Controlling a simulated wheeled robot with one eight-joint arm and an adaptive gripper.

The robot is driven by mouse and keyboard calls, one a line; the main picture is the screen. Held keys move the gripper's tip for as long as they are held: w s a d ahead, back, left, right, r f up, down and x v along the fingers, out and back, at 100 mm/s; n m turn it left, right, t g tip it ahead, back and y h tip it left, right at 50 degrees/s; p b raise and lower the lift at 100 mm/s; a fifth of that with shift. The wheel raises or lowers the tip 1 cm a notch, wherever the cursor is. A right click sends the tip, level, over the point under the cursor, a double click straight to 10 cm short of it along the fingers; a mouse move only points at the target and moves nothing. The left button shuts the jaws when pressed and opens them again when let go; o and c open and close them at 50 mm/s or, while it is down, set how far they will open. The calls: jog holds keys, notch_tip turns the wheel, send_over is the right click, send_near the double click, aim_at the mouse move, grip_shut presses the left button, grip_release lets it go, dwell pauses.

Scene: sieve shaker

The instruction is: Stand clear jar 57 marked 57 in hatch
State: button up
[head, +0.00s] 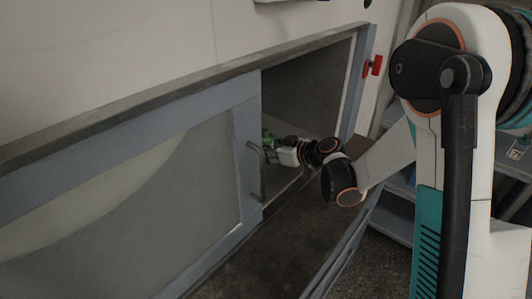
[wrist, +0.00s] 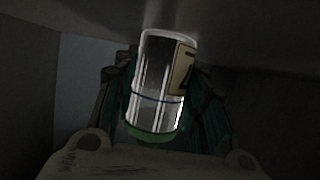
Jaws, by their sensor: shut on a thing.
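The clear jar (wrist: 158,80) fills the middle of the wrist view, leaning slightly, with a green lid at its near end and a tan label on its right side. The label's number is too dark to read. My gripper (head: 272,154) is shut on the jar, with a dark green finger on each side of it in the wrist view. In the head view my gripper reaches into the open right part of the hatch (head: 310,90), just right of the sliding door's edge. A small green patch shows there at its fingers; most of the jar is hidden.
The frosted sliding door (head: 130,195) covers the left part of the hatch, its bar handle (head: 257,172) close beside my gripper. Blue-grey shelving (head: 395,195) stands at the right, behind my arm.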

jog(key=shift+r, duration=0.1)
jog(key=o, duration=0.7)
jog(key=shift+f, duration=0.2)
jog(key=o, duration=0.4)
jog(key=shift+o, duration=0.2)
jog(key=shift+r, duration=0.1)
